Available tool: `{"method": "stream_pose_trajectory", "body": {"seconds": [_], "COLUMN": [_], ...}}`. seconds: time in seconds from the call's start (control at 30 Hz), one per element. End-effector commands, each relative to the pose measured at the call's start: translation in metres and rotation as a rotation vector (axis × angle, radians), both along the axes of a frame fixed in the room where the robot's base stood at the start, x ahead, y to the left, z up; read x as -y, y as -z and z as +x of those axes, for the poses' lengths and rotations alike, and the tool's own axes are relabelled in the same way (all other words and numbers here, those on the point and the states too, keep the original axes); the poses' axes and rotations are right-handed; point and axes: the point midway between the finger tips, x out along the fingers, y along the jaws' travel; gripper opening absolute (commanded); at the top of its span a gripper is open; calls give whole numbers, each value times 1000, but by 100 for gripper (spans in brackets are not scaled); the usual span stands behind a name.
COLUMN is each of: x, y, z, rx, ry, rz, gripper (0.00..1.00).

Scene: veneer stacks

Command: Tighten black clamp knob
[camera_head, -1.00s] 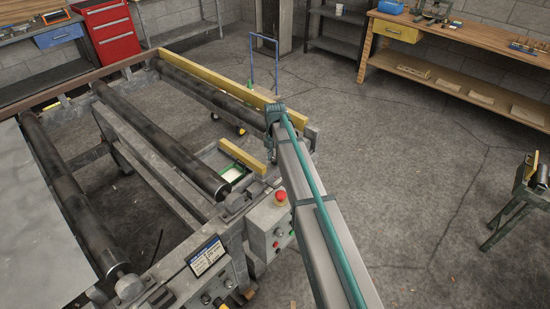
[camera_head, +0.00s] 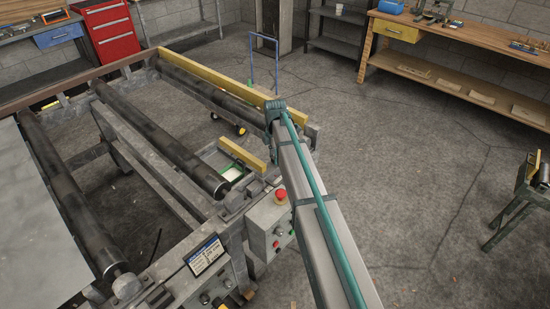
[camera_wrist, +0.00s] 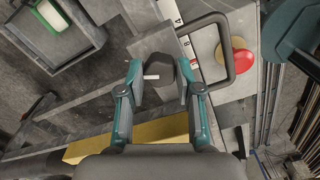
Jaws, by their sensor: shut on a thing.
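The black clamp knob (camera_wrist: 158,66) shows in the wrist view, with a small white mark on its face. In the head view my arm reaches over the machine's near right corner. The gripper's tips and the knob cannot be made out there.
A red button (camera_head: 281,195) sits on a grey control box beside my arm; it also shows in the wrist view (camera_wrist: 233,56). A dark looped handle (camera_wrist: 229,48) is close to my right finger. A yellow bar (camera_head: 243,154) and rollers (camera_head: 158,137) lie to the left.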

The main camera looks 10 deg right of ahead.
Motion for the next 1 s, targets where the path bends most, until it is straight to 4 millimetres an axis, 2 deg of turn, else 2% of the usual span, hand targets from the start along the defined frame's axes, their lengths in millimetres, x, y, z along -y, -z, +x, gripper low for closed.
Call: {"method": "stream_pose_trajectory", "body": {"seconds": [1.0], "x": [0], "y": [0], "z": [0], "rx": [1], "ry": [964], "rz": [0], "gripper": [0]}}
